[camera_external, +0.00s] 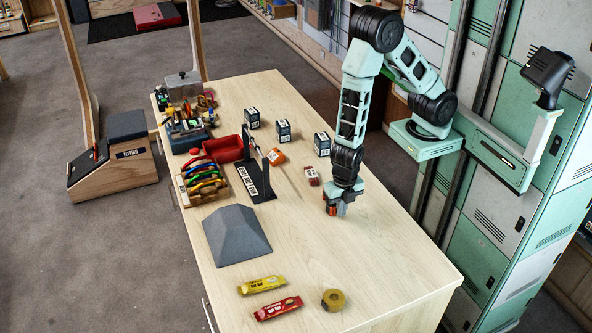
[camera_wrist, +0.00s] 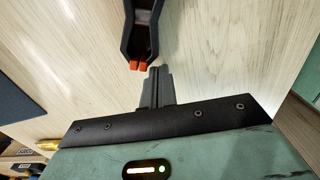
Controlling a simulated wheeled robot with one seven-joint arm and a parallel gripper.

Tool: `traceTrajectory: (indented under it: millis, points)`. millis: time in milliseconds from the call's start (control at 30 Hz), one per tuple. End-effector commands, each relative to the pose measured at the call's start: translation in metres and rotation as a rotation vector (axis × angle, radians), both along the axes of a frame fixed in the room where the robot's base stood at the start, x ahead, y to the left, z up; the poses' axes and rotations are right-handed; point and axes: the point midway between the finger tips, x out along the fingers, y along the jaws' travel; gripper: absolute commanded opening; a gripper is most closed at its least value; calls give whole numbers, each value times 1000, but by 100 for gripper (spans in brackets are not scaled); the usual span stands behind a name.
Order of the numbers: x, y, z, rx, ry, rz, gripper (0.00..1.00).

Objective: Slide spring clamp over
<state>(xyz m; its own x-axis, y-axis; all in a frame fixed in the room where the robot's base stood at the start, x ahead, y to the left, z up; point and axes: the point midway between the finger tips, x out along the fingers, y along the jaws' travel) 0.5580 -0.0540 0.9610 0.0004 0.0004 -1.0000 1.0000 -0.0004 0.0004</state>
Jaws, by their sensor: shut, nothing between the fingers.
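The spring clamp (camera_wrist: 141,35) is black with two orange jaw tips and lies on the pale wooden table (camera_wrist: 230,50) at the top of the wrist view. Its orange tips point towards my gripper (camera_wrist: 157,75). My gripper is shut and empty, with its fingertips right beside the orange tips; I cannot tell whether they touch. In the external view my gripper (camera_external: 342,212) is low over the right part of the table. A bit of orange (camera_external: 330,210) shows beside it, and my gripper hides most of the clamp there.
A grey pyramid block (camera_external: 236,234) stands to the left. A yellow bar (camera_external: 261,285), a red bar (camera_external: 278,308) and a tape roll (camera_external: 333,299) lie at the front. A small red box (camera_external: 312,176) and a black stand (camera_external: 254,181) are behind. The table right of my gripper is clear.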

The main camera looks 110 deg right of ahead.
Motion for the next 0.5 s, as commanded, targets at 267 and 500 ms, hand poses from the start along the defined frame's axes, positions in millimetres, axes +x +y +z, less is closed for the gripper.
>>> traceTrajectory:
  millis: [267, 500]
  points:
    - [0, 1, 0, 0, 0, 0, 0]
    - [0, 20, -1, 0, 0, 6, 0]
